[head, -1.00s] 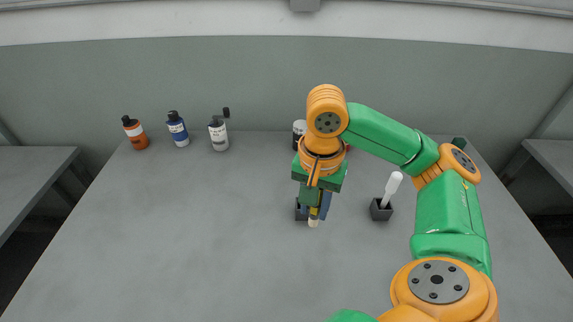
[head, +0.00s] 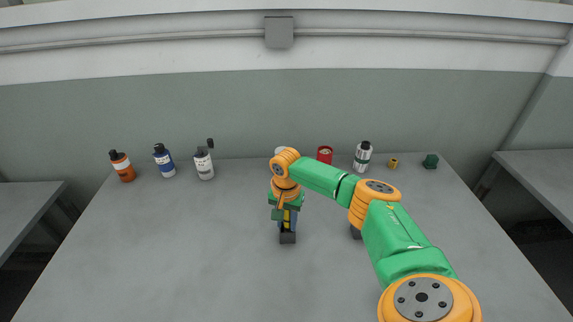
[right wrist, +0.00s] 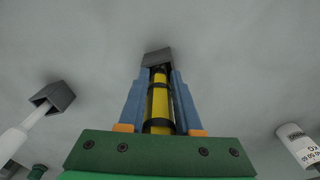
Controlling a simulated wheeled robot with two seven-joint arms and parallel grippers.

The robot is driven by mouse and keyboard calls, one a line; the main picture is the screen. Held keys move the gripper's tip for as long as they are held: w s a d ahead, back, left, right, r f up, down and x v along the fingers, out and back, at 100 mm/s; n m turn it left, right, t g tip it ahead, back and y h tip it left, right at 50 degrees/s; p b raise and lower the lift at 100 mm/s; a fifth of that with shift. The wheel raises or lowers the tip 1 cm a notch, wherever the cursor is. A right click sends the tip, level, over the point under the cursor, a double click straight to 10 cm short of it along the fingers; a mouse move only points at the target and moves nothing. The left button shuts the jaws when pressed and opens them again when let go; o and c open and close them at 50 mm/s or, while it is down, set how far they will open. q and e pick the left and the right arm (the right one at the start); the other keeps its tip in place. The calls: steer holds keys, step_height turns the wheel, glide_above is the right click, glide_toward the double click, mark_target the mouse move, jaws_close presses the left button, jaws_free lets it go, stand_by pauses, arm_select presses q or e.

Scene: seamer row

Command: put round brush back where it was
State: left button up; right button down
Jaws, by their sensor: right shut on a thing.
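The round brush (right wrist: 160,100) has a yellow handle with black bands. In the right wrist view my right gripper (right wrist: 157,95) is shut on it, one blue finger on each side. The brush points at a dark grey holder (right wrist: 157,56), and its lower end is hidden at the holder's mouth. In the head view my right gripper (head: 287,222) is directly above this holder (head: 288,238), with a little of the yellow brush (head: 286,218) showing between the fingers. The brush looks about upright. I cannot tell how deep its end sits. My left gripper is not in view.
A second dark holder (right wrist: 54,97) with a white-handled tool (right wrist: 20,138) stands nearby; my arm mostly hides it in the head view. Orange (head: 122,166), blue (head: 164,160) and white (head: 204,163) bottles, a red can (head: 325,155) and a grey-white bottle (head: 363,157) stand along the back.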

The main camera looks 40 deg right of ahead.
steer(key=shift+w+f, duration=0.1)
steer(key=shift+f, duration=0.5)
steer(key=c, duration=0.6)
jaws_free()
steer(key=shift+r, duration=0.35)
step_height(320, 180, up, 12)
steer(key=b, duration=0.1)
steer(key=shift+a+r+b, duration=0.2)
steer(key=shift+r+b, duration=0.05)
steer(key=shift+b, duration=0.15)
steer(key=shift+f, duration=0.1)
